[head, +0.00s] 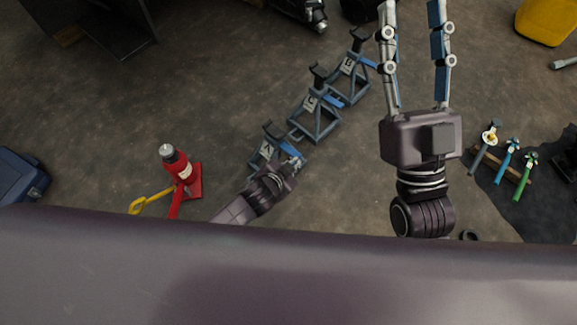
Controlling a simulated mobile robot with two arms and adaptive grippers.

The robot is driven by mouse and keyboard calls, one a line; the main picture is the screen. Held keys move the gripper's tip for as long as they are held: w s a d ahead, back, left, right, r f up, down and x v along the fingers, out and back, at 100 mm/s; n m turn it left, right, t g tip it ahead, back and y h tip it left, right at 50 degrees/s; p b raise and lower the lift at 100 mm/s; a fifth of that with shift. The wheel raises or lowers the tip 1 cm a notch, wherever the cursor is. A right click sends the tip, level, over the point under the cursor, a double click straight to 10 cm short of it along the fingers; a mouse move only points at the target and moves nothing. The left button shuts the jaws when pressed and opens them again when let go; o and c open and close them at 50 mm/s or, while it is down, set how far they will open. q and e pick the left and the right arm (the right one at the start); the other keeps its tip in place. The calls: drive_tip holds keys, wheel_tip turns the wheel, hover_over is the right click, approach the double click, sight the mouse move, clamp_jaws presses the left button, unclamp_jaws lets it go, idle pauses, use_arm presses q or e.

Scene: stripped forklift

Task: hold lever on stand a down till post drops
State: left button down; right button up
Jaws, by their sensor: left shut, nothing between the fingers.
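Three grey-blue jack stands with blue levers stand in a diagonal row on the floor: the nearest stand (256,156), the middle stand (318,124) and the far stand (352,88). My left gripper (297,161) is shut and empty, at the blue lever (290,147) of the nearest stand. Its fingertips overlap the lever end, but I cannot tell whether they touch. The gripper hides part of that stand's base. My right gripper (412,14) is open and empty, right of the far stand.
A red bottle jack (181,168) with a yellow-ended handle stands left of my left arm. Several coloured-handled hammers (514,152) lie at the right by a dark mat. A blue box (20,177) is at the left edge. A yellow container (545,20) is top right.

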use_arm(q)
drive_tip(key=shift+p+v, duration=1.25)
drive_tip(key=shift+v, duration=1.6)
use_arm(e)
drive_tip(key=w+f+g+h, duration=0.1)
drive_tip(key=w+f+g, duration=0.1)
drive_tip(key=f, duration=0.4)
drive_tip(key=w+f+g+h, duration=0.1)
drive_tip(key=w+f+g, duration=0.2)
drive_tip(key=f+g, duration=0.2)
drive_tip(key=shift+d+f+g, duration=0.15)
drive_tip(key=shift+f+g, duration=0.15)
drive_tip(key=shift+f, duration=0.85)
use_arm(q)
drive_tip(key=shift+d, duration=0.1)
